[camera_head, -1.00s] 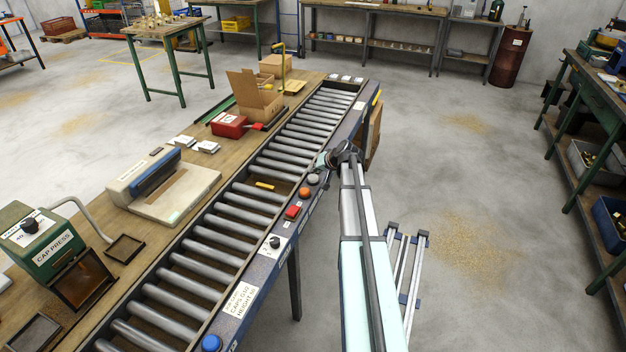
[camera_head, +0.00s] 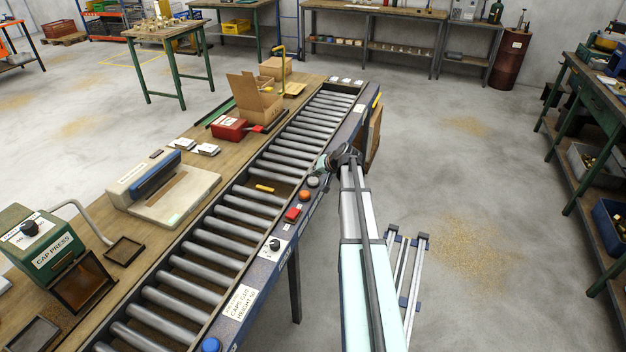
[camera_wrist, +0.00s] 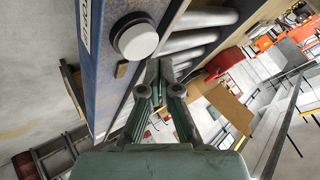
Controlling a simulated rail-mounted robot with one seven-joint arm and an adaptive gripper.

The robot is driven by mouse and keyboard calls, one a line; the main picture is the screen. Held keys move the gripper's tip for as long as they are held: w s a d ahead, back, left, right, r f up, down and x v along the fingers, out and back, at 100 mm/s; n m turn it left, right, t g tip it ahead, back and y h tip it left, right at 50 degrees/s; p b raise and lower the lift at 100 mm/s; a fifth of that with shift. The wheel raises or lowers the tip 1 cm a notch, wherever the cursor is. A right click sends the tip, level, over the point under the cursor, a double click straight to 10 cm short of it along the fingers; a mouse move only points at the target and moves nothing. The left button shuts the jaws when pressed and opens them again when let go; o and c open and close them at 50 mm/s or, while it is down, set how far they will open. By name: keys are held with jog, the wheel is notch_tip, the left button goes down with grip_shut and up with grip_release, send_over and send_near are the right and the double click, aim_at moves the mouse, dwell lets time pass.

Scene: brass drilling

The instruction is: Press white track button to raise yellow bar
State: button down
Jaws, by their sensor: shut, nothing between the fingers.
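The white button (camera_wrist: 137,40) sits in a dark round collar on the blue side rail of the conveyor. In the head view it is the pale round button (camera_head: 313,181), past the orange one. My gripper (camera_wrist: 163,68) is shut and empty. In the wrist view its fingertips are beside the button, to its lower right. Whether they touch anything is unclear. In the head view my gripper (camera_head: 324,163) is by the rail, just beyond the white button. The short yellow bar (camera_head: 265,188) lies low between the rollers, left of the buttons.
An orange button (camera_head: 305,195), a red button (camera_head: 292,214), a black knob (camera_head: 275,244) and a blue button (camera_head: 211,345) line the same rail. A red box (camera_head: 229,129) and an open carton (camera_head: 256,101) stand across the rollers.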

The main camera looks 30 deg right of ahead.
aim_at(314, 180)
jog(key=shift+f, duration=0.1)
dwell(0.3)
jog(key=shift+f+b, duration=0.4)
jog(key=shift+b, duration=0.15)
jog(key=shift+f+b, duration=0.3)
dwell(0.5)
jog(key=shift+r, duration=0.85)
jog(key=shift+r+p, duration=1.05)
jog(key=shift+r, duration=1.95)
